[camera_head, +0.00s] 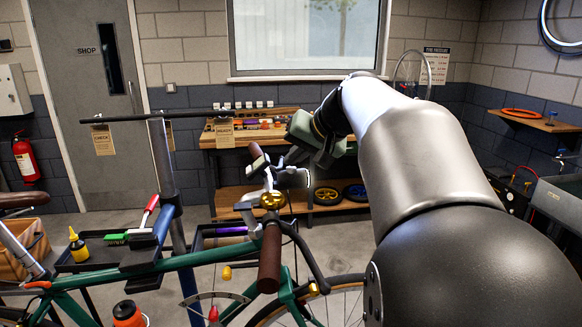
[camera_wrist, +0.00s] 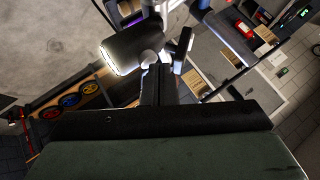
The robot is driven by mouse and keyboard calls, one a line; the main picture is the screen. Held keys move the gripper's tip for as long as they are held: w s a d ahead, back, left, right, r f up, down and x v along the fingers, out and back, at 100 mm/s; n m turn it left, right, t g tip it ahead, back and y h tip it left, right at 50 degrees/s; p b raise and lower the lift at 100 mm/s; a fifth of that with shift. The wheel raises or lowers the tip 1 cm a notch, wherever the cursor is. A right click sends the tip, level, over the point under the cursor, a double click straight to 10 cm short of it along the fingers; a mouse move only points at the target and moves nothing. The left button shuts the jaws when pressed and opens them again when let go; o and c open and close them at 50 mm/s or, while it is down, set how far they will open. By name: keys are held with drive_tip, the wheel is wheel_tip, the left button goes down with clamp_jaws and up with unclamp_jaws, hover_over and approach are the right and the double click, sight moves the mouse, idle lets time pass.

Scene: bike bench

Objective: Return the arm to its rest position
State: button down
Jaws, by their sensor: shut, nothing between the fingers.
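My gripper (camera_head: 283,160) hangs at the end of my arm, over the front of the green bike (camera_head: 200,258). Its fingers are shut and empty; they also show in the wrist view (camera_wrist: 160,75). In the head view the fingertips are close to the handlebar fittings, and I cannot tell whether they touch. A lit bike headlight (camera_head: 294,178) sits just below the gripper; in the wrist view this lamp (camera_wrist: 130,47) is beside the fingertips. A gold bell (camera_head: 272,200) is on the handlebar below. My arm covers the right of the head view.
A repair stand post (camera_head: 163,165) and a tool tray (camera_head: 105,250) stand at the left. A wooden shelf bench (camera_head: 232,140) is behind the handlebar. A brown handlebar grip (camera_head: 270,258) points toward me. Open floor shows between the bike and the door.

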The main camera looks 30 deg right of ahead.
drive_tip(key=shift+r, duration=0.45)
drive_tip(key=shift+p, duration=0.3)
wheel_tip(320, 180, up, 6)
drive_tip(key=p, duration=0.4)
drive_tip(key=shift+p, duration=0.3)
idle(1.5)
